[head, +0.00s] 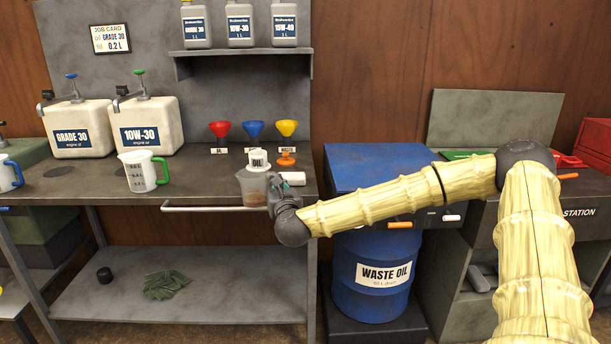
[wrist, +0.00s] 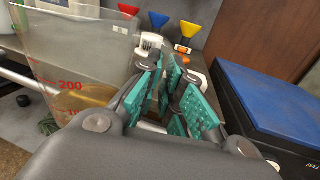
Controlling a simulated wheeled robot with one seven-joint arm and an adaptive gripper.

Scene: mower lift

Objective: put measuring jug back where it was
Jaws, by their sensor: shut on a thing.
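A clear measuring jug (head: 252,190) with red marks and a little amber liquid is at the bench's front edge in the head view. It also fills the left of the wrist view (wrist: 75,65), upright or nearly so. My gripper (head: 275,187) is at the jug's right side, shut on it, apparently at its handle. The teal finger pads (wrist: 165,95) hide most of the grip. I cannot tell whether the jug's base touches the bench (head: 215,185).
A white OIL container (head: 258,160) stands behind the jug. Red (head: 219,129), blue (head: 254,130) and yellow (head: 286,128) funnels are farther back. A green-handled jug (head: 138,172) stands left. A rail (head: 200,208) runs along the front. The blue waste oil drum (head: 372,265) is right.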

